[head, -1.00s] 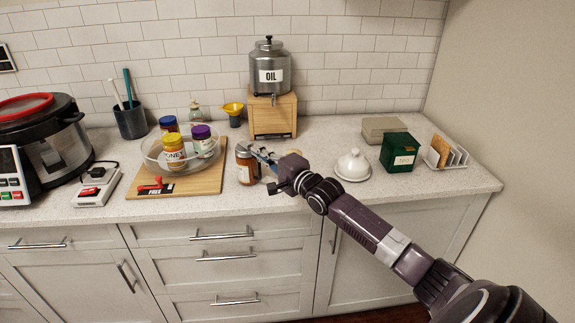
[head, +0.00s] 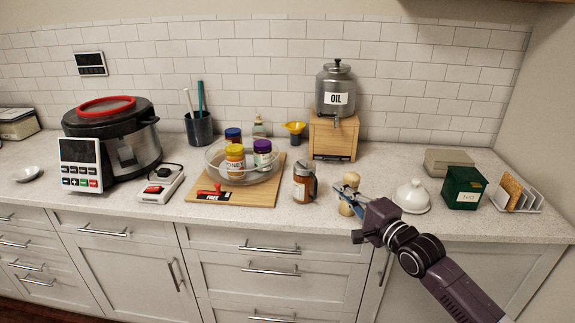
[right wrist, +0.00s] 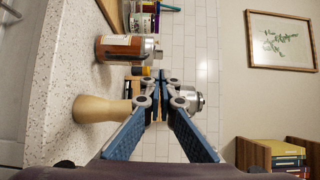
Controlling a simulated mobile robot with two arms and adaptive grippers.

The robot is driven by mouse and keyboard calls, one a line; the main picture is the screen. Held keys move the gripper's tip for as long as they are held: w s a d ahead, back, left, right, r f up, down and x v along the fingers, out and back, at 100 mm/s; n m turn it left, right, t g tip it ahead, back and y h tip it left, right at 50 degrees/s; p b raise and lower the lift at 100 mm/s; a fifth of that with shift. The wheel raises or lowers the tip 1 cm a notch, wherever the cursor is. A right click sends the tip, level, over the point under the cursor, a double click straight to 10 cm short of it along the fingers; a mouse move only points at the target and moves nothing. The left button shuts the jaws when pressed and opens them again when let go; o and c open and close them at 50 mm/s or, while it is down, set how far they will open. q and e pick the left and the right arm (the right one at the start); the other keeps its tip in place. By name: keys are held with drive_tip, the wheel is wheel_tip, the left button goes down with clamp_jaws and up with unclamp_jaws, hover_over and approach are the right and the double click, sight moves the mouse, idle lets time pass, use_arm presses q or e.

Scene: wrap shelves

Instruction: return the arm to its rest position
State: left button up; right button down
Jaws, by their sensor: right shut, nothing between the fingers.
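My right gripper (head: 341,192) is shut and empty. It hangs at the front edge of the counter (head: 335,221), in front of a wooden shaker (head: 351,181) that it partly hides. In the right wrist view its blue-padded fingers (right wrist: 160,80) meet at the tips with nothing between them. The shaker (right wrist: 95,109) shows there beside the fingers, apparently standing free. An amber jar with a metal lid (head: 303,186) stands to the left of the gripper, apart from it; it also shows in the right wrist view (right wrist: 120,48). My left gripper is not in view.
A wooden board (head: 265,192) with a glass bowl of jars (head: 214,163) lies left of the amber jar. An oil dispenser (head: 335,90) stands behind. A white domed dish (head: 412,197), green tea box (head: 463,188) and toast rack (head: 518,195) stand to the right.

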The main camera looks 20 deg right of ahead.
drive_tip(key=s+a+f+n+g, duration=0.35)
drive_tip(key=s+a+f, duration=0.2)
drive_tip(key=f, duration=0.35)
drive_tip(key=s+a+f+n+g, duration=0.3)
drive_tip(key=s+a+f+n, duration=0.3)
drive_tip(key=f, duration=0.4)
drive_tip(key=s+a+f+n+g, duration=0.2)
drive_tip(key=s+a+n+g, duration=0.15)
drive_tip(key=s, duration=0.45)
drive_tip(key=s+a+f+n+g, duration=0.2)
drive_tip(key=s+a+f+n, duration=0.15)
drive_tip(key=s, duration=0.35)
drive_tip(key=s+a+f+n+g, duration=0.2)
drive_tip(key=s+a+n+g, duration=0.15)
drive_tip(key=s, duration=0.45)
drive_tip(key=s+d+f+x, duration=0.1)
drive_tip(key=s+x, duration=0.2)
drive_tip(key=x, duration=0.9)
drive_tip(key=s+d+x, duration=0.1)
drive_tip(key=s+x, duration=0.1)
drive_tip(key=x, duration=1)
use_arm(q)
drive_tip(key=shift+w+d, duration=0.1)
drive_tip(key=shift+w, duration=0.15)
use_arm(e)
drive_tip(key=s+d+f+g+h, duration=0.1)
drive_tip(key=s+d+f, duration=0.2)
drive_tip(key=s+f, duration=1.5)
drive_tip(key=shift+s, duration=0.35)
